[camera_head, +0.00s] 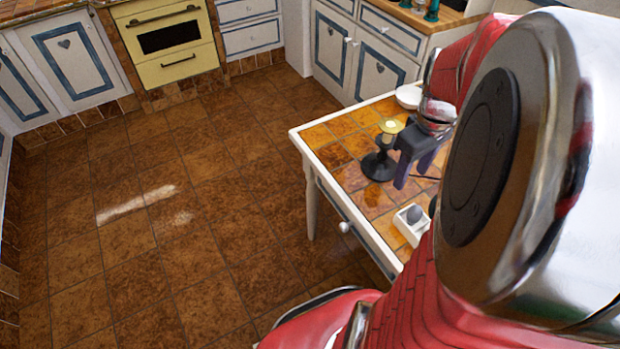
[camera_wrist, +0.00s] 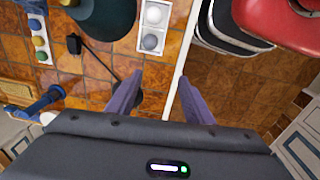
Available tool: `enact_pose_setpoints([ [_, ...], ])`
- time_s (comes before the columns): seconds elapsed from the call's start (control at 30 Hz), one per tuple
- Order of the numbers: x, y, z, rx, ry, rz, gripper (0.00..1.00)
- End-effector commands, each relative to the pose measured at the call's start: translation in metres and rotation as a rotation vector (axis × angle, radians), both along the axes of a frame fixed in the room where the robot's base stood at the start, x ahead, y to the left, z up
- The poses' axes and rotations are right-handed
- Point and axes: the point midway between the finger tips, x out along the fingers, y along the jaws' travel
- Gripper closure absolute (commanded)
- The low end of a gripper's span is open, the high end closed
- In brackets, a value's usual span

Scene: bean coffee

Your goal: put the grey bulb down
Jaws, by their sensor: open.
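The grey bulb (camera_wrist: 149,42) sits in a white two-part holder (camera_wrist: 141,29), in the compartment nearer my gripper in the wrist view. A white bulb (camera_wrist: 153,15) sits in the other compartment. In the head view the grey bulb (camera_head: 414,214) shows in the holder (camera_head: 412,233) near the table's front edge. My gripper (camera_wrist: 160,77) is open with nothing between its fingers, apart from the grey bulb. In the head view my gripper (camera_head: 413,174) is above the tiled table, beyond the holder and beside a black lamp (camera_head: 379,166) with a yellowish bulb (camera_head: 390,126).
The tiled table (camera_head: 330,145) has a white rim. A holder with several coloured balls (camera_wrist: 40,41) is at left in the wrist view, near a black block on a cord (camera_wrist: 74,44). A large dark round object (camera_wrist: 105,18) stands beside the bulb holder. The floor left is clear.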

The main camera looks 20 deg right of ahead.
Motion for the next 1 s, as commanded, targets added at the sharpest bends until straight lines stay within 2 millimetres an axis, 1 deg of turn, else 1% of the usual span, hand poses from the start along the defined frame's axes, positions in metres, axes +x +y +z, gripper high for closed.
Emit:
enact_pose_setpoints([
  [0.03,0.008,0.016,0.009,-0.015,-0.022,0.004,0.53],
  [0.2,0.023,0.065,0.031,-0.042,-0.096,-0.019,0.53],
  [0.43,0.03,0.13,0.056,-0.046,-0.206,-0.051,0.53],
  [0.57,0.028,0.166,0.068,-0.03,-0.271,-0.068,0.53],
  [0.7,0.021,0.202,0.079,0.001,-0.341,-0.085,0.53],
  [0.8,0.014,0.225,0.085,0.031,-0.387,-0.097,0.53],
  [0.9,0.008,0.243,0.089,0.061,-0.418,-0.109,0.53],
  [1.0,0.003,0.253,0.091,0.08,-0.438,-0.118,0.53],
])
